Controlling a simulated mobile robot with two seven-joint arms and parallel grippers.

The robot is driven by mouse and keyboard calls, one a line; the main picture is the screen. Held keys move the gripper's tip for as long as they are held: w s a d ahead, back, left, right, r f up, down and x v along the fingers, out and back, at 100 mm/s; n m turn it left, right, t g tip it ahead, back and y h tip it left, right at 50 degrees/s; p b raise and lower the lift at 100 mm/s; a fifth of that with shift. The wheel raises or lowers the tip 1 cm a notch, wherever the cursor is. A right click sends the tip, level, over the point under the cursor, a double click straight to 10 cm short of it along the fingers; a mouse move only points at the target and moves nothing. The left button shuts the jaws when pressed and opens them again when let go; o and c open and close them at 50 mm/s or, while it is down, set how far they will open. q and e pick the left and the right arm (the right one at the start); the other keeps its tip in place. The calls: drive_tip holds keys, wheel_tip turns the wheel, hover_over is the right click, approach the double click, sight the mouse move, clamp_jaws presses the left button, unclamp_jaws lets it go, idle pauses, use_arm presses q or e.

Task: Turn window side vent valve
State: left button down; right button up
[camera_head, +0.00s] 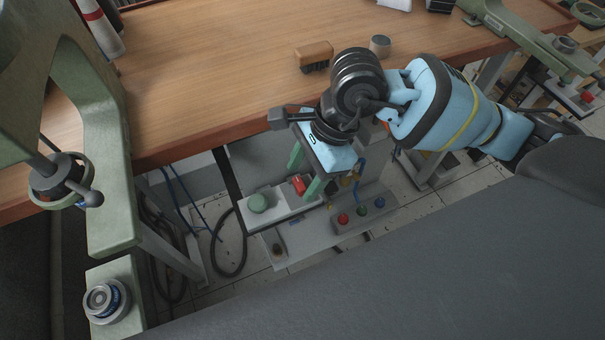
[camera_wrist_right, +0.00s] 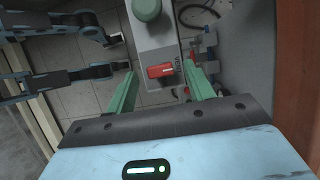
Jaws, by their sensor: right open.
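A red valve handle (camera_head: 299,185) sits on a grey unit below the bench edge. In the right wrist view the red handle (camera_wrist_right: 160,70) lies between the green fingers, with small dark lettering beside it. My right gripper (camera_head: 302,178) points down over the unit. Its fingers are apart, one on each side of the handle as seen from the wrist. I cannot tell whether they touch it or how far above it they are. Part of the valve is hidden behind the fingers in the head view. My left gripper is not in view.
A green round button (camera_head: 258,202) is left of the handle, and a panel with red, green and blue buttons (camera_head: 361,212) is to its right. The wooden bench (camera_head: 215,75) overhangs behind, carrying a brush (camera_head: 314,54). A green press (camera_head: 105,150) stands at left. Hoses hang nearby.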

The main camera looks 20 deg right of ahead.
drive_tip(key=shift+a+f, duration=0.2)
drive_tip(key=shift+f, duration=0.35)
drive_tip(key=c, duration=1)
